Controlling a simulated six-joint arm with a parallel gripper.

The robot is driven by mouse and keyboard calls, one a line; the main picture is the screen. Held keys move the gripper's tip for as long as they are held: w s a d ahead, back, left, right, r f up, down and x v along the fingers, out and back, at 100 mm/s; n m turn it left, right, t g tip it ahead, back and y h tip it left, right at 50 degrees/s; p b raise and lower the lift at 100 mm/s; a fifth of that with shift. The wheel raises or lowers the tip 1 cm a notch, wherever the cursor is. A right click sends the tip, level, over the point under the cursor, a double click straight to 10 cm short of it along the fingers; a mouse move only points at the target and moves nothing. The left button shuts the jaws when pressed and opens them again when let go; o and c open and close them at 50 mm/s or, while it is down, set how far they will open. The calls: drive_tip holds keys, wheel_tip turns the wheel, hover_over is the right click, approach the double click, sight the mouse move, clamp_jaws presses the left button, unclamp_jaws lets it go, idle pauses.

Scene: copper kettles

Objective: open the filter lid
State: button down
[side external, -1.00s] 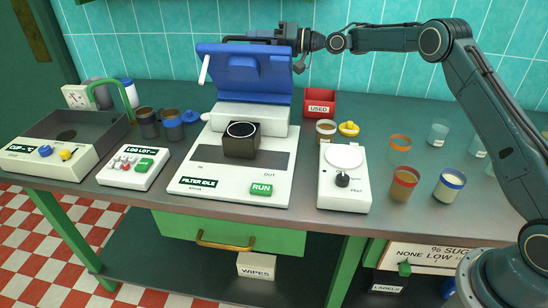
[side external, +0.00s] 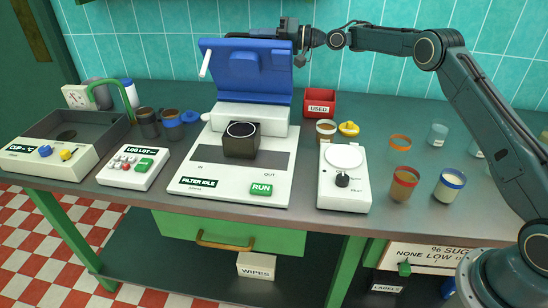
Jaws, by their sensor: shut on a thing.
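The filter machine (side external: 228,190) is a white unit with a "FILTER IDLE" display and a green RUN button. Its blue filter lid (side external: 245,75) stands raised, nearly upright, at the back of the machine. A white rod (side external: 205,64) sticks out at the lid's left edge. A dark block with a white ring on top (side external: 241,140) sits in the machine below the lid. My gripper (side external: 272,35) is at the lid's top edge, towards the right, and is shut on it. The fingertips are partly hidden against the lid.
A red USED bin (side external: 320,103) stands right of the lid. A white device with a round plate (side external: 344,180), a yellow item (side external: 348,128) and several cups are to the right. A LOG LOT keypad (side external: 132,166) and a grey basin (side external: 75,125) are to the left.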

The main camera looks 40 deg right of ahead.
drive_tip(key=shift+w+d+f+m, duration=0.1)
drive_tip(key=shift+w+d+m, duration=0.9)
drive_tip(key=shift+w+d, duration=0.25)
drive_tip(key=c, duration=1.5)
unclamp_jaws()
drive_tip(key=shift+o, duration=0.2)
drive_tip(key=shift+s+d, duration=0.15)
drive_tip(key=v, duration=1.3)
drive_tip(key=shift+s+d, duration=0.15)
